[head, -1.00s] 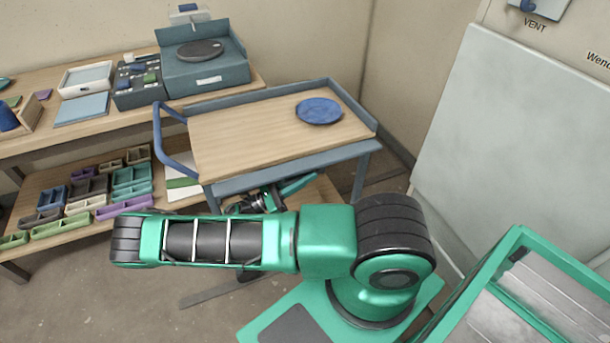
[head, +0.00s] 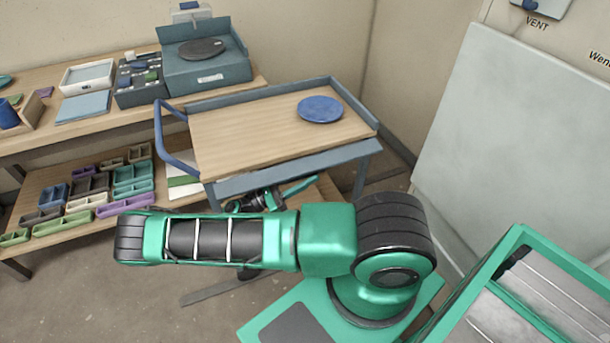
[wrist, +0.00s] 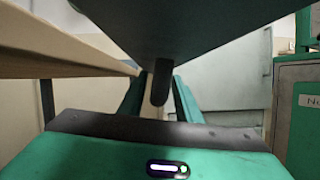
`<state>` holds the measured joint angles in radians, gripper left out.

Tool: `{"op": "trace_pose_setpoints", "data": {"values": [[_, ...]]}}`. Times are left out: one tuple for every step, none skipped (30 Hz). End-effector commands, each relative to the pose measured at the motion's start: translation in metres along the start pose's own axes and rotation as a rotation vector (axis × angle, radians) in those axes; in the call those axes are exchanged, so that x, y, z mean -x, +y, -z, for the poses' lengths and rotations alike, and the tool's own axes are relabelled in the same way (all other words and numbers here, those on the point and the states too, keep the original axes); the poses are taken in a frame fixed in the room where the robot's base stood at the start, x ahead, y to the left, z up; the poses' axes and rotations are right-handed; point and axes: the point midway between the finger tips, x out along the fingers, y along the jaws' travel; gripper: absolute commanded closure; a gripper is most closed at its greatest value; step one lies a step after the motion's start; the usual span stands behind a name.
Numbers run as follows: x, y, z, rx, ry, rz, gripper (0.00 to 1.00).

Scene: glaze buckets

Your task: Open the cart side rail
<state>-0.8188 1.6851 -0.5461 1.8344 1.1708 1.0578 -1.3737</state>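The cart (head: 240,135) stands ahead in the head view, with a wooden top and a blue-grey frame. Its far rail (head: 265,93) stands up along the back edge. On the near side, a blue-grey side rail panel (head: 300,167) runs along the edge, not standing above the wood. My gripper (head: 303,187) is low beside this near side, partly hidden by my arm. In the wrist view its two teal fingers (wrist: 158,103) are apart. A large dark slab (wrist: 200,30) looms above them, with a dark rounded bar (wrist: 161,82) at the gap; I cannot tell whether they touch.
A blue plate (head: 320,109) lies on the cart top. A blue handle (head: 170,145) is at the cart's left end. A workbench (head: 60,140) with trays stands at the left. A large pale board (head: 510,140) leans at the right. Floor at lower left is clear.

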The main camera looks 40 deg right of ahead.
Motion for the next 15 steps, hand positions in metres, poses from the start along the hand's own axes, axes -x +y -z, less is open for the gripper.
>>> {"op": "trace_pose_setpoints", "data": {"values": [[0.0,0.0,0.0,0.0,-0.001,0.0,0.69],[0.0,0.0,0.0,0.0,-0.001,0.001,0.69],[0.0,0.0,0.0,0.0,-0.001,0.0,0.69],[0.001,0.0,0.0,0.0,-0.001,0.0,0.69],[0.002,0.0,0.0,-0.001,-0.001,-0.001,0.69],[0.005,0.001,0.0,-0.001,-0.002,-0.002,0.69],[0.008,0.001,0.0,-0.001,-0.002,-0.002,0.69],[0.011,0.0,0.0,-0.001,-0.003,-0.002,0.69],[0.017,0.001,0.0,-0.002,-0.002,-0.003,0.69],[0.022,0.001,0.0,-0.002,-0.001,-0.004,0.69],[0.028,0.001,0.0,-0.003,-0.001,-0.005,0.69],[0.035,0.001,0.001,-0.004,-0.002,-0.005,0.69],[0.042,0.001,0.0,-0.005,-0.003,-0.006,0.69],[0.048,0.001,0.001,-0.004,-0.002,-0.006,0.69],[0.056,0.001,0.001,-0.005,-0.002,-0.007,0.69]]}}
